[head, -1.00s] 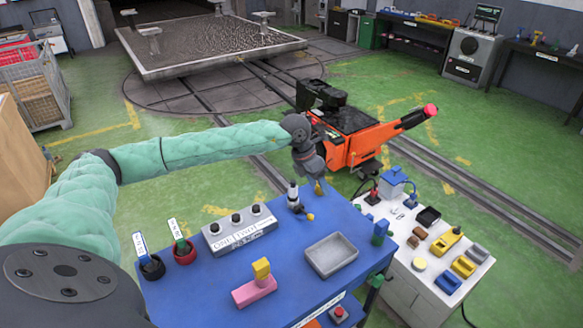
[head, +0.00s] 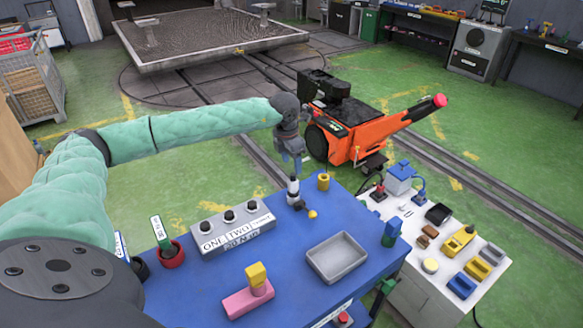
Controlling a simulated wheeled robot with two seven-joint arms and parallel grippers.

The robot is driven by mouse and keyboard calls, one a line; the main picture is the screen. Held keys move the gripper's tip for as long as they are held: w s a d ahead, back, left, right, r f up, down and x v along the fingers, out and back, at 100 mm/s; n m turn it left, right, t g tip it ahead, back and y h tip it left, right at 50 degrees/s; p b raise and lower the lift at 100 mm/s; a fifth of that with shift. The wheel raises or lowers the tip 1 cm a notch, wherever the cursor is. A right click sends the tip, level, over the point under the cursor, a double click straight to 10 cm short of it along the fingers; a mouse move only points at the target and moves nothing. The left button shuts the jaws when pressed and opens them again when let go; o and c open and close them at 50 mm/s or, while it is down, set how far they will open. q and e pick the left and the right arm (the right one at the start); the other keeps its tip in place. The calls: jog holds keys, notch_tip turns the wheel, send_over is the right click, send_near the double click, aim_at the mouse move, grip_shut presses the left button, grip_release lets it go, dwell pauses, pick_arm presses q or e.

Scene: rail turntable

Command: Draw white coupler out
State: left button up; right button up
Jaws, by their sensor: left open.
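The white coupler (head: 293,185) stands upright near the far edge of the blue table (head: 290,270), with a dark lower part and a small yellow ball beside its foot. My left gripper (head: 296,171) points down just above and behind the coupler's top in the picture. It is open, though the gap between its fingers is small and hard to make out. I cannot tell whether the fingers are beside the coupler or still clear of it. My right gripper is out of view.
A yellow cylinder (head: 323,181) stands close right of the coupler. A grey button box (head: 233,229) is to the left and a grey tray (head: 337,258) is in front. A pink block (head: 247,299) lies nearer. An orange machine (head: 370,140) stands behind the table.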

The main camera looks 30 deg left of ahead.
aim_at(293, 174)
pick_arm(q)
jog(key=shift+w+f, duration=0.1)
jog(key=shift+f, duration=0.35)
jog(key=shift+f+p, duration=0.3)
jog(key=shift+w+d+f+p, duration=0.15)
jog(key=shift+f+p, duration=0.55)
jog(key=shift+f, duration=1.05)
jog(key=shift+w+d+f+p, duration=0.15)
jog(key=shift+f+p, duration=0.55)
jog(key=shift+f, duration=1)
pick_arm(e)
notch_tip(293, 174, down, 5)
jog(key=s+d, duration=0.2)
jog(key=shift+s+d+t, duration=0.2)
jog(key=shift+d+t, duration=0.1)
pick_arm(q)
jog(key=shift+a, duration=0.1)
jog(key=c, duration=1.1)
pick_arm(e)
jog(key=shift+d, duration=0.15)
